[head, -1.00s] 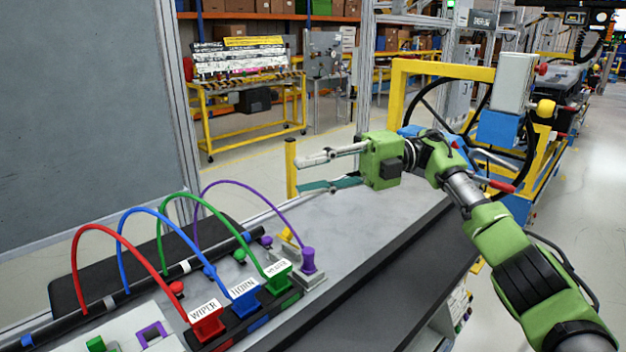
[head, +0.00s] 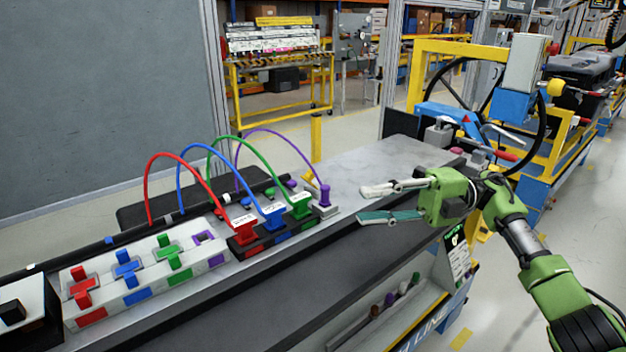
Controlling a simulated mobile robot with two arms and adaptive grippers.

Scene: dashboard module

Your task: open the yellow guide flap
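A small yellow piece (head: 312,177), which looks like the guide flap, shows on the bench just behind the purple connector (head: 325,196). It is partly hidden, and I cannot tell its angle. My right gripper (head: 363,204) is open and empty, its two fingers spread and pointing left. In the picture it is to the right of the purple connector and the yellow piece, apart from both. My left gripper is not in view.
Red (head: 243,230), blue (head: 272,218) and green (head: 301,206) connectors with looping cables stand left of the purple one. A white block (head: 140,283) with coloured sockets is at the left. The grey bench top (head: 375,165) is clear at the back right.

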